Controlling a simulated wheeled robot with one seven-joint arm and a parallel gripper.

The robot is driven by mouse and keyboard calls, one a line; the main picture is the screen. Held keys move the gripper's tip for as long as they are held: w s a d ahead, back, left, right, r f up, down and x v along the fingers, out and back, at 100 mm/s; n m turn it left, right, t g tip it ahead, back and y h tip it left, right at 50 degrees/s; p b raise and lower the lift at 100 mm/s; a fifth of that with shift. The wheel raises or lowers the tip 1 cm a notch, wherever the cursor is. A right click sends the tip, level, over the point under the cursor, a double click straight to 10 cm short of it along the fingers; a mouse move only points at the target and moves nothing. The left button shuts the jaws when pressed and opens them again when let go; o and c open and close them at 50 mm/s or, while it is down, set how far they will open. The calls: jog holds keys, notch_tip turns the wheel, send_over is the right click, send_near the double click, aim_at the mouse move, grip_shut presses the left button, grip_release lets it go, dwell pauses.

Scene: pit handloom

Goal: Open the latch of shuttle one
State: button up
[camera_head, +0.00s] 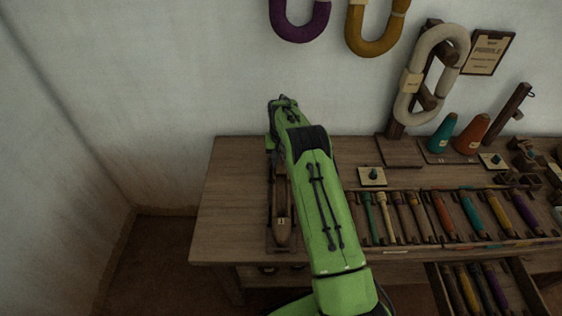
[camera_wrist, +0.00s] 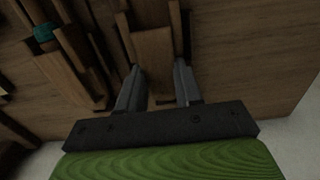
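A brown wooden shuttle (camera_head: 282,222) with a small pale label reading 1 lies lengthwise near the left end of the table in the head view. My arm hides its far part. In the wrist view, a wooden piece (camera_wrist: 152,48), apparently the shuttle's end, lies between the fingers of my gripper (camera_wrist: 158,88). The fingers are spread apart, one to each side of the wood. I cannot tell whether they touch it. The latch cannot be made out in either view. The fingers are hidden in the head view.
The wooden table (camera_head: 225,190) is bare at its left end. A rack of coloured bobbins (camera_head: 445,215) lies right of my arm, above an open drawer (camera_head: 480,288). Teal (camera_head: 443,133) and orange (camera_head: 472,133) cones stand behind. A dark wooden piece with teal (camera_wrist: 45,35) shows in the wrist view.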

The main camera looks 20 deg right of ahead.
grip_shut()
jog(key=shift+n, duration=0.3)
jog(key=n+p, duration=0.1)
jog(key=n, duration=0.3)
jog(key=shift+d, duration=0.1)
jog(key=n, duration=0.4)
jog(key=shift+d+n, duration=0.15)
jog(key=shift+n, duration=0.25)
jog(key=n, duration=0.4)
jog(key=shift+d+n, duration=0.1)
jog(key=shift+n, duration=0.2)
jog(key=shift+w+n, duration=0.15)
jog(key=shift+n, duration=1.75)
